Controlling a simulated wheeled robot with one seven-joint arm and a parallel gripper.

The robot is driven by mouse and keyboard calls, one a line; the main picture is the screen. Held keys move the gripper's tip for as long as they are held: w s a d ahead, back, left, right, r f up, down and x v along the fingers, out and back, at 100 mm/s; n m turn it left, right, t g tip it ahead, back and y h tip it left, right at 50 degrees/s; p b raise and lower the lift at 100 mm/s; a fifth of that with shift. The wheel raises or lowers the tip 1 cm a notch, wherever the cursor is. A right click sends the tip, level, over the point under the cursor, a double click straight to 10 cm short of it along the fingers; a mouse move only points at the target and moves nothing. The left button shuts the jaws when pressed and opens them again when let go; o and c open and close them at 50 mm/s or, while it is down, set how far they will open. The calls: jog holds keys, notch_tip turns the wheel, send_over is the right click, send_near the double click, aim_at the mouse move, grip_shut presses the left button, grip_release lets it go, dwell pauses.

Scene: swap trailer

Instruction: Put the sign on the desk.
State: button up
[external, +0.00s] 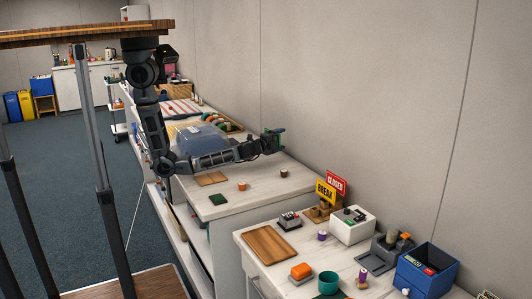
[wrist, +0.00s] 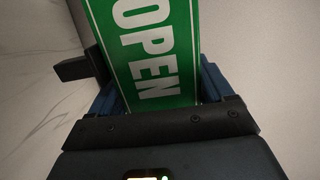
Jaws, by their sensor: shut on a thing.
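In the wrist view a green sign (wrist: 150,48) with white "OPEN" lettering stands between the two fingers of my gripper (wrist: 160,90). The gripper is shut on it. In the external view my gripper (external: 276,141) is above the far part of the pale desk (external: 258,202), close to the wall. The green sign (external: 266,132) shows small at its fingertips there. I cannot tell in these views whether the sign's lower edge touches anything.
A yellow "BREAK" sign (external: 325,192) and a red "CLOSED" sign (external: 336,182) stand on the nearer counter (external: 345,262). That counter also holds a wooden board (external: 271,244), a white box (external: 351,226) and a blue bin (external: 427,270). The desk has small blocks and free room between them.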

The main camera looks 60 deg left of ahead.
jog(key=s+d+f+h+b, duration=0.1)
jog(key=d+b, duration=0.4)
jog(key=d, duration=2)
jog(key=s+d+r+m+h+b, duration=0.1)
jog(key=s+d+r+b, duration=0.1)
jog(key=s+d, duration=0.75)
jog(key=s+d+r+b, duration=0.2)
jog(key=s+d, duration=0.4)
jog(key=d, duration=0.6)
jog(key=w+a+f, duration=0.1)
jog(key=w+f, duration=0.2)
jog(key=f, duration=0.1)
jog(key=w+a+f, duration=0.2)
jog(key=w+f, duration=0.2)
jog(key=w+a+f, duration=0.2)
jog(key=w+f, duration=0.2)
jog(key=shift+f, duration=1.9)
